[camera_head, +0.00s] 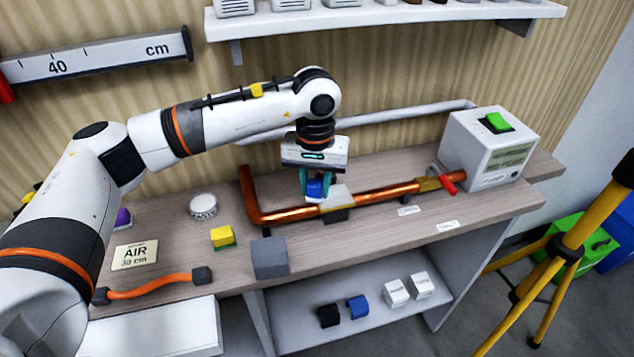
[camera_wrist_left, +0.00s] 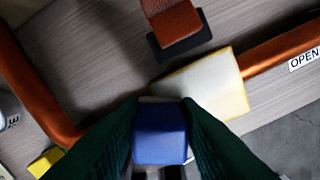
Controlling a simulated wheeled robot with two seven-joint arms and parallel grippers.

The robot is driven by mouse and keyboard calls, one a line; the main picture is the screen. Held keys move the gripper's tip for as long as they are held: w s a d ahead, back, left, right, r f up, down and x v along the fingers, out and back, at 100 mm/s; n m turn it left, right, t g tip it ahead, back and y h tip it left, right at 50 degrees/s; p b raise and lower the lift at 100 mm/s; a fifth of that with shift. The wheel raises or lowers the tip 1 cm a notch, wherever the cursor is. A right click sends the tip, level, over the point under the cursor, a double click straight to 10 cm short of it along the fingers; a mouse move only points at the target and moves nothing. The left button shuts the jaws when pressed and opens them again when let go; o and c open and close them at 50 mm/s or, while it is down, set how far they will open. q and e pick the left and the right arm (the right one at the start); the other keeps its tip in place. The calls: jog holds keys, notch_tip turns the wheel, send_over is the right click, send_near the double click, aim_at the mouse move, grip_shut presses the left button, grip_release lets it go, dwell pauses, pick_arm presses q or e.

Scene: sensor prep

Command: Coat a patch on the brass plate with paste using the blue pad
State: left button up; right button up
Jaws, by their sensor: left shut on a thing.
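My left gripper (camera_head: 316,184) is shut on the blue pad (camera_head: 315,188), just above the copper pipe. In the left wrist view the blue pad (camera_wrist_left: 161,135) sits between the two dark green fingers. A plate with a whitish face and yellow edges, which I take as the brass plate (camera_wrist_left: 215,82), lies over the pipe beside the pad. In the head view the plate (camera_head: 338,197) looks pale, just right of the gripper. The pad overlaps its near edge in the wrist view; I cannot tell whether they touch. A round white tin (camera_head: 203,206) stands left on the bench. My right gripper is not in view.
The copper pipe (camera_head: 285,214) runs along the bench to a brass valve with a red handle (camera_head: 447,185) and a white box (camera_head: 488,150). A yellow-green block (camera_head: 222,237), grey block (camera_head: 270,258) and orange hose (camera_head: 152,287) lie left. A shelf (camera_head: 390,15) hangs above.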

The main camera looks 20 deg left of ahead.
aim_at(315, 180)
pick_arm(q)
jog(key=shift+r+p, duration=1.4)
jog(key=shift+r, duration=1.6)
jog(key=shift+r+p, duration=0.6)
jog(key=shift+r, duration=0.95)
